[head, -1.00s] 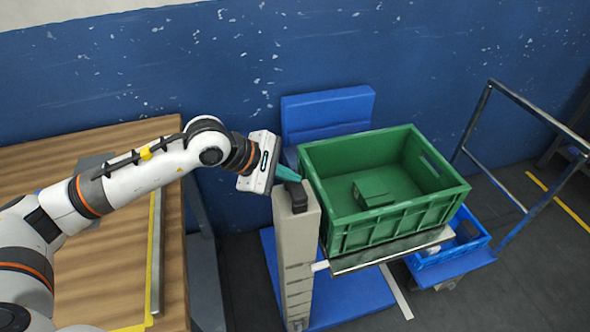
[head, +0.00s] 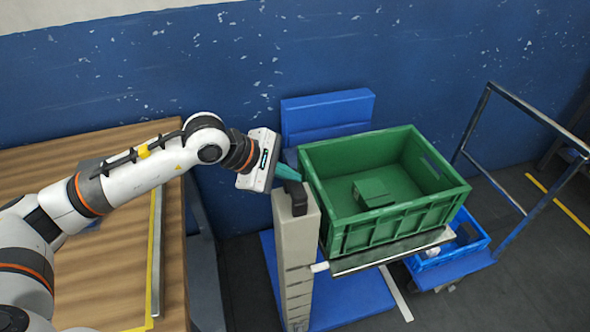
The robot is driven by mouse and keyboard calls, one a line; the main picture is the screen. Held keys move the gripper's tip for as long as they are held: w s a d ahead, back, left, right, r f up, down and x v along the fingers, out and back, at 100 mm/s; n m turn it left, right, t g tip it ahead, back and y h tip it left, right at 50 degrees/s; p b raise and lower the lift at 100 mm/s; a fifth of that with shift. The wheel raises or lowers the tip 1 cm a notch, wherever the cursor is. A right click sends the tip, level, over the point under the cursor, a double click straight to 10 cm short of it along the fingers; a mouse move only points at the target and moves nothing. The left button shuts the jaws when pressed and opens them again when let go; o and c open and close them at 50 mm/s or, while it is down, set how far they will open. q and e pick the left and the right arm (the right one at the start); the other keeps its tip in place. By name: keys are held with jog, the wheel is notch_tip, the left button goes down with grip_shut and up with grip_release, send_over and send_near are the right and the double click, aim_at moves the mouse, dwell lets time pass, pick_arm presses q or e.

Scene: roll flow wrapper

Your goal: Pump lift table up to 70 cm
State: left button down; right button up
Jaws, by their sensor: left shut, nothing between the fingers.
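The lift table is a light grey column (head: 294,262) with notches down its front face and a metal platform (head: 390,252) on its right. A green crate (head: 345,238) with a smaller green block (head: 372,193) inside stands on the platform. A black handle (head: 296,196) sits at the top of the column. My left gripper (head: 290,174) has teal fingers that are shut, with nothing between them. The fingertips are at the black handle; whether they touch it is hard to tell. My right gripper is out of view.
A wooden table (head: 110,230) with a yellow line is at the left. A blue base (head: 350,300) lies under the lift. A blue bin (head: 450,252) sits on a cart with a metal frame (head: 530,120) at the right. Blue boxes (head: 328,112) stand by the wall.

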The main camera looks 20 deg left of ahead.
pick_arm(q)
jog(key=shift+r+p, duration=0.7)
jog(key=shift+r, duration=1.15)
jog(key=shift+r, duration=0.1)
notch_tip(320, 180, up, 5)
jog(key=shift+f+p, duration=0.1)
jog(key=shift+p, duration=1)
